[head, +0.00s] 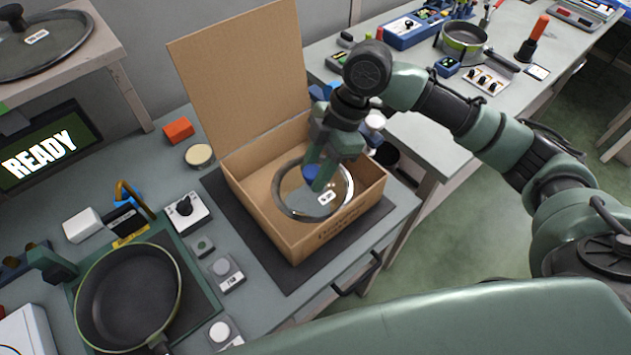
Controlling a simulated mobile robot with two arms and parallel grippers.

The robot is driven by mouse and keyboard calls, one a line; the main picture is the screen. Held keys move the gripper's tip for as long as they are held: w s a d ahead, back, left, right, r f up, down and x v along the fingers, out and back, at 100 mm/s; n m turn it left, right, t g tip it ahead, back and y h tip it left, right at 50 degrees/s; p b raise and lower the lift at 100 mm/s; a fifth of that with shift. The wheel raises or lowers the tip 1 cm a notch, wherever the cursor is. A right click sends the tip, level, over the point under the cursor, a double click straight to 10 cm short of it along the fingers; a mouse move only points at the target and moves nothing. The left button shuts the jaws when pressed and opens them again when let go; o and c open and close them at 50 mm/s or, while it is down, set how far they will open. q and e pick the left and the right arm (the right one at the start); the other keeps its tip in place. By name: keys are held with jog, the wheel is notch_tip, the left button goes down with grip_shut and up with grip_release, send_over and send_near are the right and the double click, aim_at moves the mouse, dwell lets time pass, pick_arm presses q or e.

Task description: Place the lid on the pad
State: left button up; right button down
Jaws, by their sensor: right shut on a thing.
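My right gripper (318,178) is shut on a round glass lid (290,196) with a metal rim and a small white label. The gripper holds the lid tilted, over or inside the open cardboard box (280,216); I cannot tell whether it touches the box. The fingers partly hide the lid's middle. A dark mat (287,279) lies under the box, and a green pad (203,287) lies under the frying pan (128,292) at the lower left; I cannot tell which is the task's pad. My left gripper is not in view.
Another glass lid (62,46) lies on a raised shelf at the upper left. A screen (40,150) reads READY. The box's tall flap (238,75) stands upright behind it. A knob box (186,212) and buttons stand between pan and box. A cluttered bench (400,90) is behind.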

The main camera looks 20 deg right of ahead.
jog(key=shift+f, duration=0.55)
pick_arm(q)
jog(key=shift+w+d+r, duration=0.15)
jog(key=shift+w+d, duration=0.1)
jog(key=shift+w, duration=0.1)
pick_arm(e)
jog(key=shift+f, duration=1.85)
jog(key=c, duration=0.9)
grip_release()
jog(key=shift+f, duration=0.15)
jog(key=shift+c, duration=0.2)
jog(key=shift+r, duration=0.2)
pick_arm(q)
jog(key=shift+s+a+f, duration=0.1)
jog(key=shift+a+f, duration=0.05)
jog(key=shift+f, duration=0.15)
pick_arm(e)
jog(key=v, duration=1.2)
jog(key=shift+a, duration=0.1)
